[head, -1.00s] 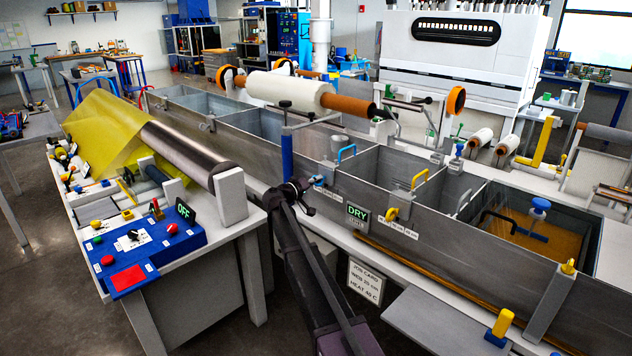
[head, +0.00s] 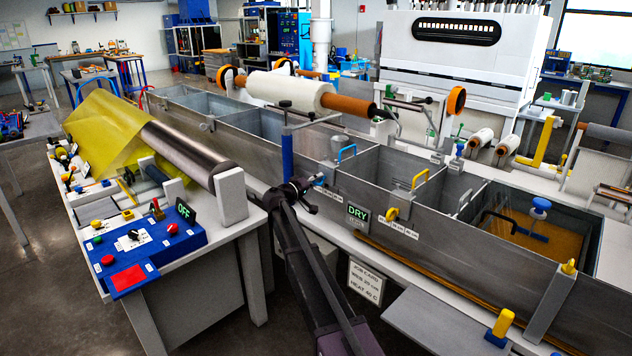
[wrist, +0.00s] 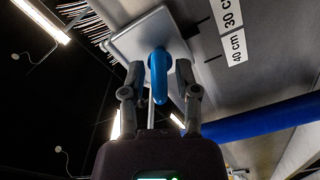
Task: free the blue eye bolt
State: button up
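The blue eye bolt (wrist: 159,76) stands out from a pale square plate (wrist: 150,40) on the bath wall in the wrist view. Its ring is seen nearly edge-on. In the head view, the blue eye bolt (head: 319,180) is a small blue spot on the bath's near wall, just right of my gripper (head: 305,193). In the wrist view, my gripper (wrist: 160,88) has one finger on each side of the bolt. The fingers are apart, with gaps showing between them and the bolt. Contact is not visible. The bolt's root is partly hidden.
A blue post (head: 287,157) rises close beside my gripper; a blue bar (wrist: 260,118) crosses right in the wrist view. The long metal bath (head: 440,235) has several compartments and a DRY sign (head: 358,214). A control bench (head: 150,245) stands left.

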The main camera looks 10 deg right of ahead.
jog(key=shift+a, duration=0.1)
dwell(0.3)
jog(key=v, duration=1.2)
dwell(0.3)
jog(key=s+d+f+m+g+y+p, duration=0.1)
jog(key=s+d+f+g+y+p, duration=0.25)
jog(key=s+d, duration=0.45)
jog(key=s+d+f+m+g+y+p, duration=0.1)
jog(key=s+d+f+g+y+p, duration=0.3)
jog(key=s, duration=0.8)
jog(key=s+a+g+y+p, duration=0.1)
jog(key=s+g+y+p, duration=0.2)
jog(key=s, duration=1.5)
jog(key=y+p, duration=0.1)
jog(key=y, duration=0.3)
jog(key=shift+s+a+r, duration=0.15)
jog(key=shift+s+a, duration=0.05)
jog(key=shift+a, duration=0.15)
